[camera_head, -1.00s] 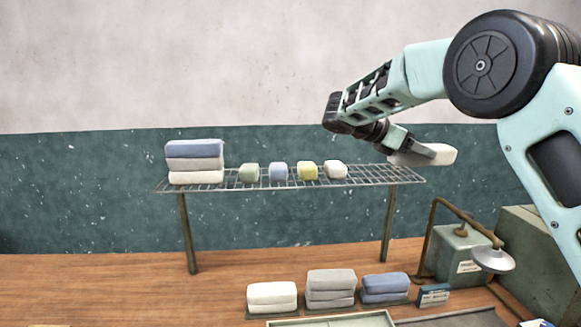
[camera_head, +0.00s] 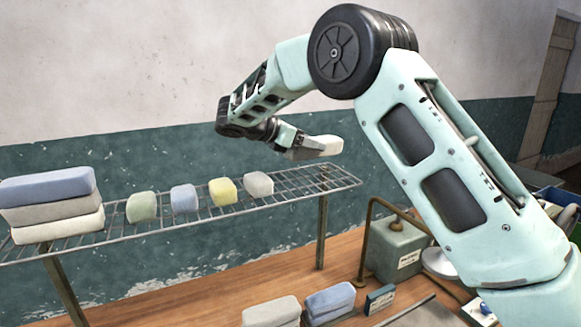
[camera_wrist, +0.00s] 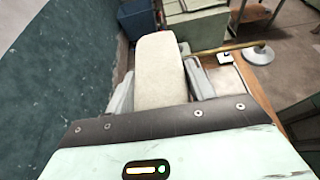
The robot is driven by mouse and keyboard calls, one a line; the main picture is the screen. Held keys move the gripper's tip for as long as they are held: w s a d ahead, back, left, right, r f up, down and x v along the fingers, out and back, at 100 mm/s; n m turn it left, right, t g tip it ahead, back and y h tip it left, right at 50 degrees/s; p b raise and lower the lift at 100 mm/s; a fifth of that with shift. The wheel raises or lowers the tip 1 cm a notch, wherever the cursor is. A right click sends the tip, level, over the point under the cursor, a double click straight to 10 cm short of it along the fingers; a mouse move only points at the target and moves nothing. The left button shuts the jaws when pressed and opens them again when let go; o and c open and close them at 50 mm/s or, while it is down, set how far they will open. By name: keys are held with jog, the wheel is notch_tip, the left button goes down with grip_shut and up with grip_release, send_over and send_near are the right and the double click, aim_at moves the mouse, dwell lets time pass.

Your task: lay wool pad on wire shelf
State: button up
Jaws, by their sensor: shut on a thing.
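A cream wool pad (camera_head: 324,146) is held in my gripper (camera_head: 305,149), above the right end of the wire shelf (camera_head: 290,184). In the wrist view the wool pad (camera_wrist: 160,70) lies between the two fingers of my gripper (camera_wrist: 158,88), which press on its sides. The pad is clear of the shelf wires. The shelf is a grid of thin metal wire on posts, and the wrist view does not clearly show it.
On the shelf's left stands a stack of folded cloths (camera_head: 48,205). Right of it sit a green block (camera_head: 141,207), a blue block (camera_head: 184,198), a yellow block (camera_head: 223,191) and a white block (camera_head: 259,184). The shelf's right end is bare.

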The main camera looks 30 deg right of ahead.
aim_at(308, 181)
jog(key=shift+f+p, duration=1.25)
jog(key=shift+f, duration=2.2)
jog(key=shift+f, duration=0.15)
jog(key=o, duration=1)
jog(key=b+v, duration=0.5)
jog(key=v, duration=0.6)
jog(key=shift+a+r+b, duration=0.3)
jog(key=shift+a+r, duration=0.1)
jog(key=shift+a, duration=0.05)
